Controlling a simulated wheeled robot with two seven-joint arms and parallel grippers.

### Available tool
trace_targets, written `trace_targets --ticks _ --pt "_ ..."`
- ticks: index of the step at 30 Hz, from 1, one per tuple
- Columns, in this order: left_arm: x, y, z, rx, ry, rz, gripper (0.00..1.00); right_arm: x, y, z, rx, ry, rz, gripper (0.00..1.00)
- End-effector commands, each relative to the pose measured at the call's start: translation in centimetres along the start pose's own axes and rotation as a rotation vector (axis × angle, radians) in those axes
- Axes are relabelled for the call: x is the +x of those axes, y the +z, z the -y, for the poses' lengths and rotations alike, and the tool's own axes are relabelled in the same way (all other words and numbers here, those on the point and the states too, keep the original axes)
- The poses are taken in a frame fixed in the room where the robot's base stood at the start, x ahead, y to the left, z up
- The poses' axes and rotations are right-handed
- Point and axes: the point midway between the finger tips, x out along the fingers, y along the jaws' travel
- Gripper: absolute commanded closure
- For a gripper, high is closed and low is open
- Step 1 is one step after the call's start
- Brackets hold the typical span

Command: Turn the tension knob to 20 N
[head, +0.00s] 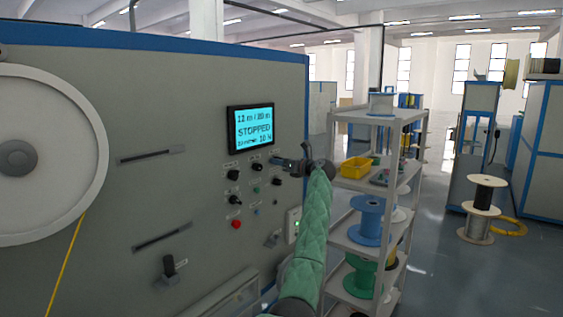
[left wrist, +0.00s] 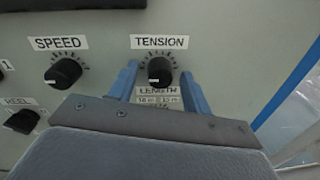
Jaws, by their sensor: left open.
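The black TENSION knob (left wrist: 160,70) sits on the grey panel under its white label, with a scale of ticks around it. Its white pointer mark faces down and left. My left gripper (left wrist: 160,76) is open, with one blue finger on each side of the knob; I cannot tell whether either touches it. The screen (head: 251,129) reads STOPPED, with a small bottom line that seems to end in 10 N. My right gripper is out of view.
The SPEED knob (left wrist: 63,72) is left of the TENSION knob, and the REEL switch (left wrist: 21,121) is lower left. A red button (head: 236,224) is lower on the panel. A shelf (head: 395,118) with spools stands to the right.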

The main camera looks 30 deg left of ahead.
Motion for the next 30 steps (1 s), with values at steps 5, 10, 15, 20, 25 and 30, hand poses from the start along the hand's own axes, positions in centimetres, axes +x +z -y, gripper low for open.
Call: trace_targets --ticks 5,10,15,20,25,30 --pt "0.0 0.0 0.0 0.0 0.0 0.0 0.51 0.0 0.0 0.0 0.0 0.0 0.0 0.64" --pt "0.0 0.0 0.0 0.0 0.0 0.0 0.81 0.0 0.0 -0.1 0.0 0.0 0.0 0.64" --pt "0.0 0.0 0.0 0.0 0.0 0.0 0.96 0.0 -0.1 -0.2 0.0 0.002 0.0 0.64" --pt "0.0 0.0 0.0 0.013 0.0 0.0 0.96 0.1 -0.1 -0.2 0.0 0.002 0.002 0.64" --pt "0.0 -0.1 0.0 0.07 -0.001 -0.005 0.96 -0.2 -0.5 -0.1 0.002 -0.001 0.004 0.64" --pt "-0.1 -0.1 0.1 0.182 -0.004 -0.012 0.96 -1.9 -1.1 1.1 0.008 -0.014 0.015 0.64"
